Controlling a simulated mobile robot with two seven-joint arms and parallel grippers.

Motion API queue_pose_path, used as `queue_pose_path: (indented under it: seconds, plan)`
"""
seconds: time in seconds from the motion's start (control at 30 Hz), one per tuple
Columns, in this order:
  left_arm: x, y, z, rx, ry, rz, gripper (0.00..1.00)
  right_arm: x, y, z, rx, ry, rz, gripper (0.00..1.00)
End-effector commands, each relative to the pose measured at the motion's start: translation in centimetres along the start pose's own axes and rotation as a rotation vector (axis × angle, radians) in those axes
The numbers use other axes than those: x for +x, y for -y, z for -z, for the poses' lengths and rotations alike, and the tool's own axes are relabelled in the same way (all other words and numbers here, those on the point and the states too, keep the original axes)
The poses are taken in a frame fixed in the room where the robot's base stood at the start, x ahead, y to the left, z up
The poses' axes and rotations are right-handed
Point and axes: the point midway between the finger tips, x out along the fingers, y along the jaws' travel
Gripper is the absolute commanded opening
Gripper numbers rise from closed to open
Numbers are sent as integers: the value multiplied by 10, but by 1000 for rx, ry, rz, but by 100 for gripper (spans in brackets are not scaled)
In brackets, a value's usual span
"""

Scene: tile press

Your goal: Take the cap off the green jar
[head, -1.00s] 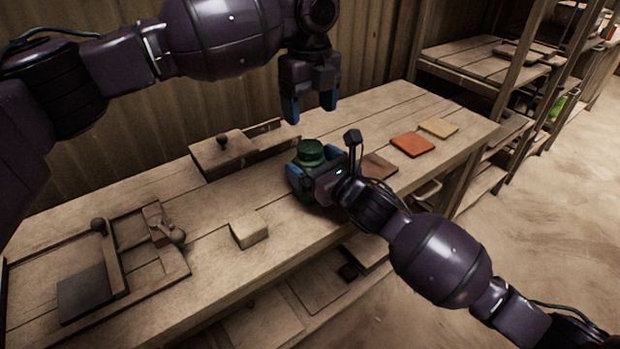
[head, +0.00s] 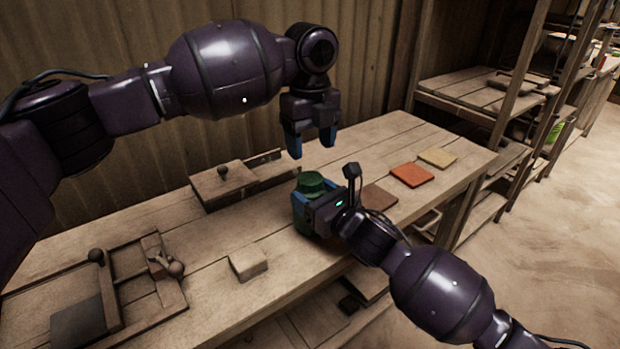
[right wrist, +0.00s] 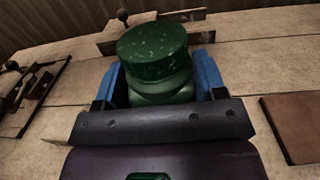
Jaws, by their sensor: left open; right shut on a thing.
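The green jar (right wrist: 165,93) stands upright on the wooden workbench, with its wide green cap (right wrist: 153,50) on top. In the head view the cap (head: 312,179) shows above my right gripper, and most of the jar's body is hidden behind that gripper. My right gripper (head: 312,205) is shut on the jar's body, with a blue finger on each side of it in the right wrist view (right wrist: 165,85). My left gripper (head: 313,145) is open and empty, pointing down above and behind the jar. It is apart from the cap.
Brown (head: 378,197), orange (head: 412,175) and yellow (head: 438,158) tiles lie right of the jar. A wooden block (head: 248,263) lies left of it. A wooden box with a knob (head: 222,188) stands behind. A wooden press frame (head: 130,325) is at the left.

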Motion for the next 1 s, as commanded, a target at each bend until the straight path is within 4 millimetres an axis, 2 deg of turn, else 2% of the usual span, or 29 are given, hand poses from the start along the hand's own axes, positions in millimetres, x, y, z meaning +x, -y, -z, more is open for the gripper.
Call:
queue_pose_path:
  seconds: [0.17, 0.7, 1.0]
  plan:
    - [-1, 1, 0, 184, 0, 4, 64, 0, 0, 0, 0, -1, 0, 0]
    - [-5, 0, -2, 926, 12, -3, 64, 0, 0, 0, 0, -1, 0, 0]
    - [-4, -1, -2, 1134, 12, -11, 64, 0, 0, 0, 0, -1, 0, 0]
